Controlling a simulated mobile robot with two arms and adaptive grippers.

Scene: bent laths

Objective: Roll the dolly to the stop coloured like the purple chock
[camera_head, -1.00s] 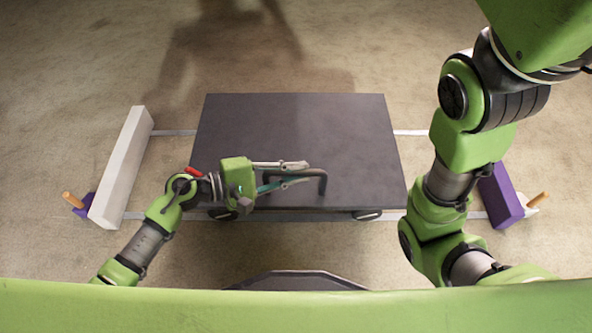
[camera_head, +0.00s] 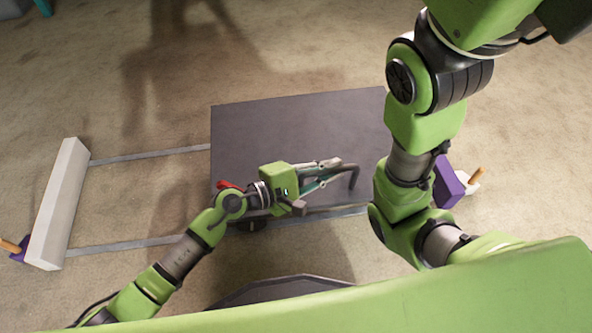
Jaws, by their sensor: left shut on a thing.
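The dolly (camera_head: 285,130) is a flat dark grey platform standing on two pale rails. My left gripper (camera_head: 335,170) is shut on its dark bent handle (camera_head: 352,178), above the near right part of the deck. The purple stop (camera_head: 447,182) lies at the right, partly behind my right arm. The white stop (camera_head: 57,205) lies at the far left, well apart from the dolly. The purple chock (camera_head: 18,255), with an orange peg, sits outside the white stop at the left edge. My right arm hides the dolly's right end, so its gap to the purple stop is hidden. My right gripper is out of view.
A white chock (camera_head: 467,184) with an orange peg sits outside the purple stop. The rails (camera_head: 140,243) are bare between the white stop and the dolly. The beige carpet (camera_head: 110,100) is clear behind.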

